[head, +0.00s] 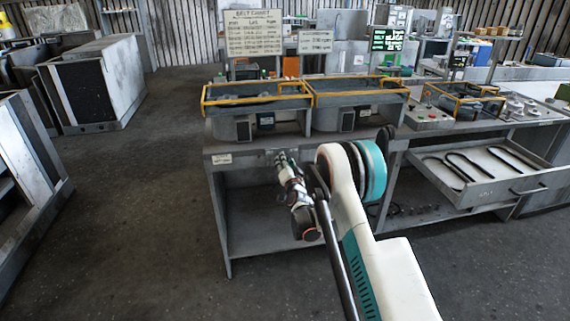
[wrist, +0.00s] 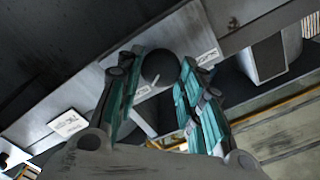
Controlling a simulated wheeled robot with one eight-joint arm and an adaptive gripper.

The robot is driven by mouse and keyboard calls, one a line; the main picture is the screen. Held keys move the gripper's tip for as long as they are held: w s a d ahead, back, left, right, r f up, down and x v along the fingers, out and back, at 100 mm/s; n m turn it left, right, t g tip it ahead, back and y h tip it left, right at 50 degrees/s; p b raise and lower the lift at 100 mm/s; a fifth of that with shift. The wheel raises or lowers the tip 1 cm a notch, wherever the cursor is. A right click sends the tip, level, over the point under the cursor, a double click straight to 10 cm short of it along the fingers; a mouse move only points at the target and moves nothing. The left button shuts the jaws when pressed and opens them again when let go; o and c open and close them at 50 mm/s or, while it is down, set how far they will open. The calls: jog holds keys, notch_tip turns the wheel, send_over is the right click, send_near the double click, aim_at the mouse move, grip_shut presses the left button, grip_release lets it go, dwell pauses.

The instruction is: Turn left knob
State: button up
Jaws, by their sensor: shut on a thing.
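A round black knob (wrist: 160,66) with a light pointer mark sits on the grey front panel of the bench in the wrist view. My gripper (wrist: 154,78) has its two teal-padded fingers on either side of this knob and is shut on it. In the head view my gripper (head: 282,157) reaches the front edge of the left part of the bench and hides the knob there.
The grey bench (head: 245,148) carries yellow-railed housings (head: 255,92). A white label (head: 221,159) is on its front edge, left of my gripper; it also shows in the wrist view (wrist: 68,124). An open drawer (head: 480,175) juts out at right.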

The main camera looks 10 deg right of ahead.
jog(key=o, duration=1.1)
jog(key=shift+c, duration=0.2)
jog(key=shift+s, duration=0.15)
jog(key=s, duration=1.1)
jog(key=shift+s, duration=0.4)
